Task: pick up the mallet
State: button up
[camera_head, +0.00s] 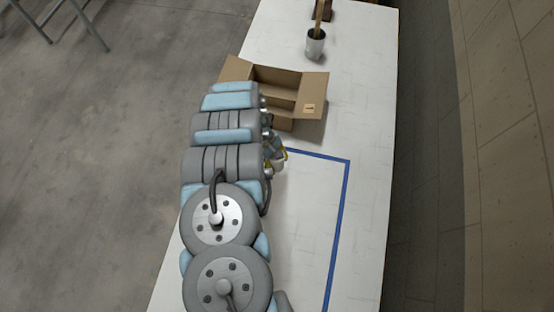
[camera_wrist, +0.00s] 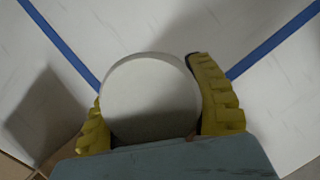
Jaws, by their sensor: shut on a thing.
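My gripper (camera_wrist: 146,90) shows in the wrist view with its two yellow fingers on either side of a round, pale grey-white face. In the head view my arm hides most of the gripper (camera_head: 279,153). Only a bit of yellow finger and a small pale part show there, just in front of the cardboard box.
An open cardboard box (camera_head: 309,82) stands on the white table (camera_head: 362,110), with flaps spread. Blue tape (camera_head: 338,225) marks an area in front of it. The right side of the table is clear.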

jog(key=shift+s+a+r, duration=0.1)
jog(key=shift+s+r, duration=0.5)
jog(key=shift+r, duration=0.2)
jog(key=s+r+p, duration=0.4)
jog(key=s+p, duration=0.4)
jog(key=s, duration=0.1)
jog(key=shift+a, duration=0.3)
jog(key=o, duration=0.5)
jog(key=c, duration=0.5)
jog(key=shift+w, duration=0.1)
